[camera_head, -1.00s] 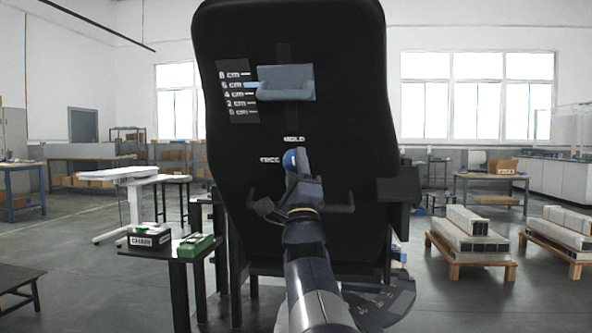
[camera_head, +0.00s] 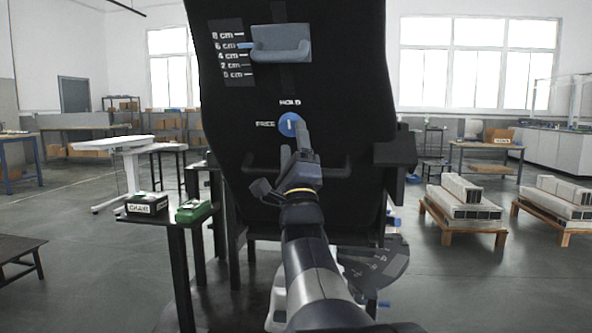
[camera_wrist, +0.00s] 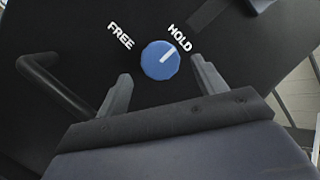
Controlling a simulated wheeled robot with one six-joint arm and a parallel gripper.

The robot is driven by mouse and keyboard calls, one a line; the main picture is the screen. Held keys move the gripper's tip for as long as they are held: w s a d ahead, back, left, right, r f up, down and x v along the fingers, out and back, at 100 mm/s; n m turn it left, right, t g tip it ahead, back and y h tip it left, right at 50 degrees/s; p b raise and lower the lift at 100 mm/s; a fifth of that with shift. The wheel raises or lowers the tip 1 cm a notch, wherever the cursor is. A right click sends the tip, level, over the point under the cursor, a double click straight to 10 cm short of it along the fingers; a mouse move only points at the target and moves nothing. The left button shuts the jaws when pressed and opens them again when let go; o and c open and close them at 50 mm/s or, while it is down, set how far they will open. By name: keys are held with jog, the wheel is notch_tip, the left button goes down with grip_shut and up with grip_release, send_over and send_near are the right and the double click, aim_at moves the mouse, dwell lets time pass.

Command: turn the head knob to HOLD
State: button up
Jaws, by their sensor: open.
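The blue round head knob (camera_head: 289,124) is on the back of a tall black chair (camera_head: 340,90). Its white pointer mark points up at the HOLD label (camera_head: 290,103); the FREE label (camera_head: 265,124) is to the left. In the wrist view the knob (camera_wrist: 160,60) also points toward the HOLD label (camera_wrist: 180,38). My gripper (camera_wrist: 162,70) is open, one finger on each side and a little below the knob, with visible gaps. In the head view my gripper (camera_head: 294,145) is just below the knob, partly overlapping its lower edge.
A black handle bar (camera_head: 262,170) crosses the chair back behind my gripper. A grey-blue bracket (camera_head: 281,43) sits above by a centimetre scale (camera_head: 232,55). A small table at left holds a box marked CHAIR (camera_head: 147,203) and a green box (camera_head: 193,210). Pallets stand right.

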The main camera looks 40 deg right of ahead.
aim_at(292, 130)
jog(key=v, duration=0.7)
jog(key=shift+s, duration=0.15)
dwell(0.4)
jog(key=x, duration=1)
jog(key=shift+w+d+r, duration=0.1)
jog(key=shift+w+r, duration=0.1)
jog(key=shift+w, duration=0.1)
jog(key=shift+s+f, duration=0.1)
